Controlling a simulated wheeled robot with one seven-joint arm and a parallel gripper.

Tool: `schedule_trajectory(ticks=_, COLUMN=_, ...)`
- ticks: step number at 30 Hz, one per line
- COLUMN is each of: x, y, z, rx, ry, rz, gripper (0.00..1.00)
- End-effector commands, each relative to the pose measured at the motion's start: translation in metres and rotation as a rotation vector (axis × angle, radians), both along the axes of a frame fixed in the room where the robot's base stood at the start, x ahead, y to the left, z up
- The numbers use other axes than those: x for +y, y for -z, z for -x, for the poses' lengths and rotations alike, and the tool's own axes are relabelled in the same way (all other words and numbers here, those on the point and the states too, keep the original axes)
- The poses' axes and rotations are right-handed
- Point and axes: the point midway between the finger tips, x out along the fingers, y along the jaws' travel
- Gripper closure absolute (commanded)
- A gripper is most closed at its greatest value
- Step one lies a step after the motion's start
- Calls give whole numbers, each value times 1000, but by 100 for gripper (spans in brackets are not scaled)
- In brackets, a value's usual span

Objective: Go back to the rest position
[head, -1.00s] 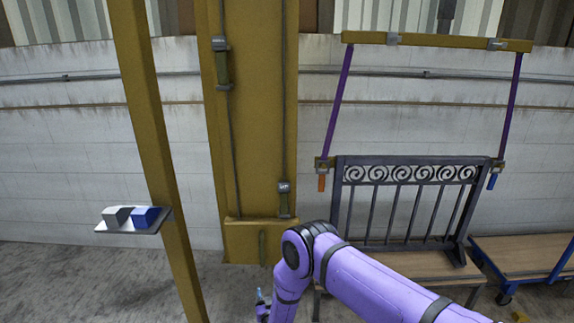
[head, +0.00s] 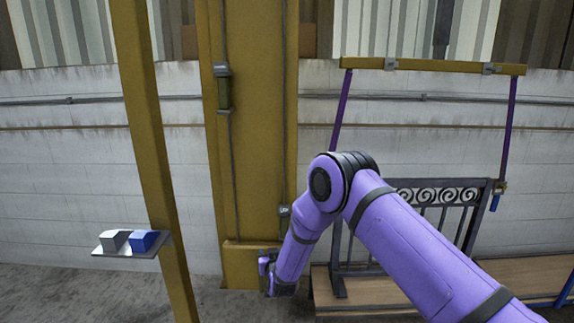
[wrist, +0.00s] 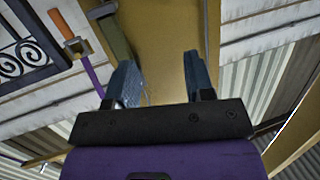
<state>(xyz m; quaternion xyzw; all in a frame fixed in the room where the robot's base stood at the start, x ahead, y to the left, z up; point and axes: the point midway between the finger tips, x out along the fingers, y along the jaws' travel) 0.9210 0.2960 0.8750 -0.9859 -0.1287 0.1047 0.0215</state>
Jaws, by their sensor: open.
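My gripper shows in the wrist view (wrist: 160,75) with its two blue-grey fingers apart and nothing between them. It faces a yellow post in that view. In the head view my purple arm reaches in from the lower right and bends down, and the wrist end (head: 272,272) is low in front of the foot of the yellow column (head: 252,130). The fingers are hard to make out there.
A dark scroll gate (head: 440,195) stands on a wooden bench (head: 390,288) at the right, partly behind my arm. A yellow beam (head: 435,66) with purple straps hangs above it. A small shelf (head: 125,250) with a grey block (head: 113,240) and a blue block (head: 144,240) is at the left.

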Motion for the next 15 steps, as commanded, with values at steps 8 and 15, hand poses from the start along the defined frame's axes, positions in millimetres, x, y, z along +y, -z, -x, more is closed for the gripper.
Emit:
schedule_trajectory(ticks=8, x=-35, y=-116, z=-17, rx=100, ry=-21, rz=11, gripper=52)
schedule_trajectory(ticks=15, x=-74, y=-205, z=-7, rx=190, ry=-31, rz=32, gripper=52)
